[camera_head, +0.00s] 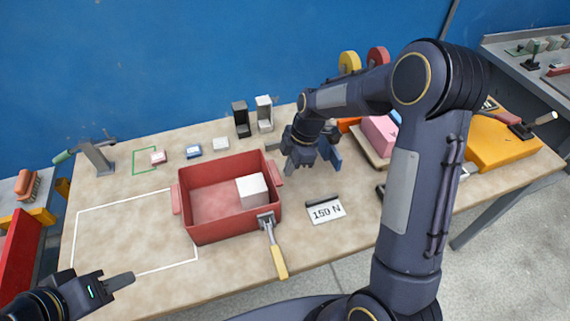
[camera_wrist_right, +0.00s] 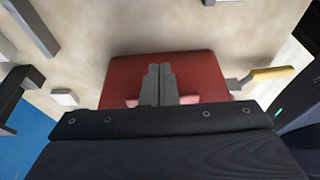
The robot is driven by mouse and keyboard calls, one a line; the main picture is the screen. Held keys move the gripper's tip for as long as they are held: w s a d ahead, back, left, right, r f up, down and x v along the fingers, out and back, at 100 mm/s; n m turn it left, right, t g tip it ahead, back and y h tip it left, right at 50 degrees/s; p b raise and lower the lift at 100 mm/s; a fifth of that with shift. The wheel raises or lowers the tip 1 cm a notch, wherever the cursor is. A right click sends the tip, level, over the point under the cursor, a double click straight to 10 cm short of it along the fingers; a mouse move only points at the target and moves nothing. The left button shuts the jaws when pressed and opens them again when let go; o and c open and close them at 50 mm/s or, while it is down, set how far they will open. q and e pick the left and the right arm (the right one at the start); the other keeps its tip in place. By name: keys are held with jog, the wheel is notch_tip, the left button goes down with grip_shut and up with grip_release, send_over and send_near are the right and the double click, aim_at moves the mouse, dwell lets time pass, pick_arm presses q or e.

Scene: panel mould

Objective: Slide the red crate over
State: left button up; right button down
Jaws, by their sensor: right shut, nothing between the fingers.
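The red crate (camera_head: 218,227) stands upright on the table with a white block (camera_head: 251,190) inside at its right. It has pink side handles and overlaps the right edge of a white outlined rectangle (camera_head: 118,204). My right gripper (camera_head: 292,165) is shut and empty beside the crate's right side, near that handle. In the right wrist view its closed fingers (camera_wrist_right: 160,72) appear in front of the red crate (camera_wrist_right: 122,72); whether they touch it I cannot tell. My left gripper (camera_head: 122,281) is low at the left, near the outline's front edge, apart from the crate; its opening is unclear.
A yellow-handled tool (camera_head: 278,260) lies at the crate's front right corner, its metal head against the crate. A printed card (camera_head: 326,211) lies to the right. Small blocks and two upright holders (camera_head: 264,113) stand behind. The outlined area is mostly clear.

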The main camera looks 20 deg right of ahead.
aim_at(174, 198)
jog(key=shift+a, duration=0.7)
jog(key=a+b, duration=0.4)
jog(key=a, duration=2.5)
jog(key=shift+a, duration=0.25)
